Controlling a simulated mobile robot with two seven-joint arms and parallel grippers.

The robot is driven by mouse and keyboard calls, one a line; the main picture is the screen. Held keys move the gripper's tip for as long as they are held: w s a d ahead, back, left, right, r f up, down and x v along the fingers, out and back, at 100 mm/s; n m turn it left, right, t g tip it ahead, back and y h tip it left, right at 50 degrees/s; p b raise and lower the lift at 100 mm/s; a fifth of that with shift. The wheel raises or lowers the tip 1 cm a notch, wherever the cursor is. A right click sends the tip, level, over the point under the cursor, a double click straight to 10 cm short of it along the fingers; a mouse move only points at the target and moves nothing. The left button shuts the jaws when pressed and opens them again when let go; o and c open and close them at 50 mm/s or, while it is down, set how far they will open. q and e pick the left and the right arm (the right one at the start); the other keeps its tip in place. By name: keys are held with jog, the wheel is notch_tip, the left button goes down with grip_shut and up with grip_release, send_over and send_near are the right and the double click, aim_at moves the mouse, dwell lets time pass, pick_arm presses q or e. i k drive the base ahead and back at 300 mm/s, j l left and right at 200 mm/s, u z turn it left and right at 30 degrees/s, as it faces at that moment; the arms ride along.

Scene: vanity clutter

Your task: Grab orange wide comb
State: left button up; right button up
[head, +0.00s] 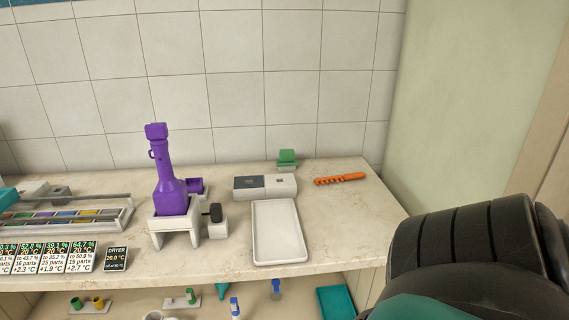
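The orange wide comb (340,179) lies flat on the right part of the marble countertop in the head view, near the back wall. It lies roughly left to right, with its toothed part at the left and a plainer end at the right. Nothing covers it. A dark, ribbed part of my arm with a teal section fills the lower right corner, apart from the comb. Neither of my grippers shows in this view.
A white box with a grey panel (280,186) and a green brush-like item (287,158) stand left of the comb. A white tray (278,258), a purple bottle (170,190) in a white stand and a labelled rack (115,222) lie further left. Counter in front of the comb is clear.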

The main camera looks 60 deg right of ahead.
aim_at(360, 175)
jog(key=z, duration=2.2)
